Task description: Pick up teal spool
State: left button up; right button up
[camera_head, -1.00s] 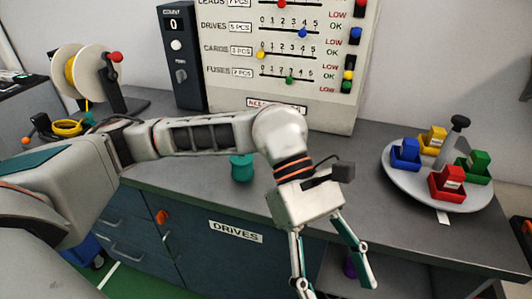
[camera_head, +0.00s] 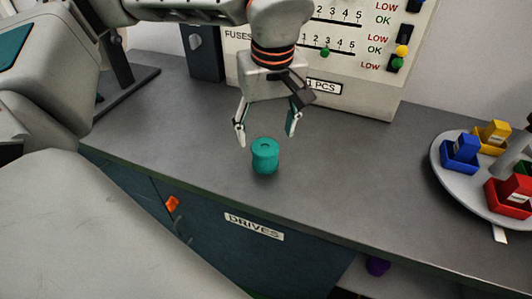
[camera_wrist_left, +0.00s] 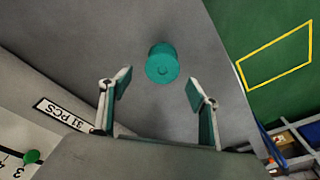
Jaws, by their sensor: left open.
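The teal spool (camera_head: 265,157) stands upright on the grey countertop, near its front edge, in the head view. It also shows in the left wrist view (camera_wrist_left: 162,64), ahead of the fingertips and roughly centred between them. My left gripper (camera_head: 267,138) is open, with one finger to each side, above and just behind the spool in the head view. In the left wrist view my left gripper (camera_wrist_left: 158,86) has nothing between its fingers. I do not see my right gripper.
A round tray (camera_head: 448,170) with coloured bins stands on the counter at the right. A panel with sliders (camera_head: 365,95) rises behind the gripper. A drawer labelled DRIVES (camera_head: 240,245) is below the counter. The counter between spool and tray is clear.

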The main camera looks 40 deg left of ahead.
aim_at(265, 147)
pick_arm(q)
jog(key=f, duration=0.4)
jog(key=shift+s+a+f+b, duration=0.1)
jog(key=shift+s+f+b, duration=0.1)
jog(key=shift+f+b, duration=0.1)
jog(key=shift+w+f, duration=0.15)
jog(key=shift+f, duration=0.4)
jog(key=c, duration=1.3)
